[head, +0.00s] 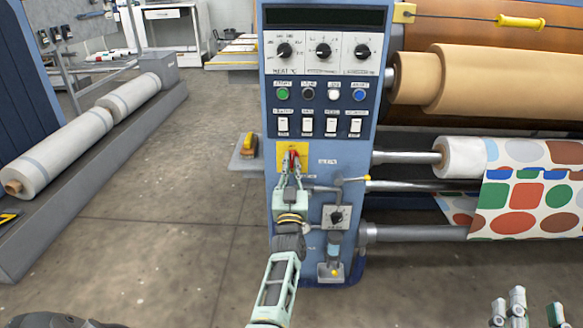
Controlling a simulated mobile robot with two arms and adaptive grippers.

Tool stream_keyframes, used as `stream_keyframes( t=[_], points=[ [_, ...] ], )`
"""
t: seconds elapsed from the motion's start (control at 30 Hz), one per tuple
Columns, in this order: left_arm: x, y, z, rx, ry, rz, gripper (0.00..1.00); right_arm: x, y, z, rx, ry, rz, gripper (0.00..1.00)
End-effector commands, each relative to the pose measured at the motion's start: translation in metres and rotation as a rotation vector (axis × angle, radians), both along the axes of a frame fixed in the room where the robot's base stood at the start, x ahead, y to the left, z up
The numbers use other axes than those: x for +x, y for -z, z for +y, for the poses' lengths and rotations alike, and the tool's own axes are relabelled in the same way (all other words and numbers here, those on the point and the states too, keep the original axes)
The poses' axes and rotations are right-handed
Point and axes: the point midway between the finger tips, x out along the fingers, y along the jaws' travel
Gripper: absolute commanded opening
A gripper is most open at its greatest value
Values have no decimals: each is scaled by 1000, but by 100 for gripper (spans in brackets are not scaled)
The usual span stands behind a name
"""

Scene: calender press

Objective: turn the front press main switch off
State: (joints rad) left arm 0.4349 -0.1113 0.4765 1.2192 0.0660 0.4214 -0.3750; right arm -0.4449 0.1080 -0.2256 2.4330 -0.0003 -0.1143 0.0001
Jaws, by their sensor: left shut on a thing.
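The main switch (293,152) is a red handle on a yellow plate, low on the front of the blue press control panel (320,180). My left gripper (292,165) reaches up to it from below, and its fingers are shut on the red handle. The fingers cover part of the handle, so I cannot tell its exact angle. My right gripper (525,308) shows only in part at the bottom right corner, away from the press; I cannot tell whether it is open.
Above the switch are white rocker switches (307,126), round buttons (283,93) and black knobs (323,50). Rollers with printed fabric (530,185) stand to the right. Wrapped rolls (90,130) lie at left. The floor between is clear.

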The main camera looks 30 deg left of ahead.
Motion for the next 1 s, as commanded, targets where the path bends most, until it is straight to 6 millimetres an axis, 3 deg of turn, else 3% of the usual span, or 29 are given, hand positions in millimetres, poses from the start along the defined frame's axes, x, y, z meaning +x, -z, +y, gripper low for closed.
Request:
stream_keyframes(
  t=[0.4,0.43,0.6,1.0],
  points=[
    [1,-3,0,-9,2,-11,0,0,0,0,0,0,-1,40],
    [1,-3,0,-9,2,-11,12,0,0,0,0,0,-1,40],
    [1,-4,0,-7,1,-10,27,0,0,0,1,0,0,40],
    [0,-1,1,21,0,10,28,0,0,1,0,-3,1,40]
  ],
)
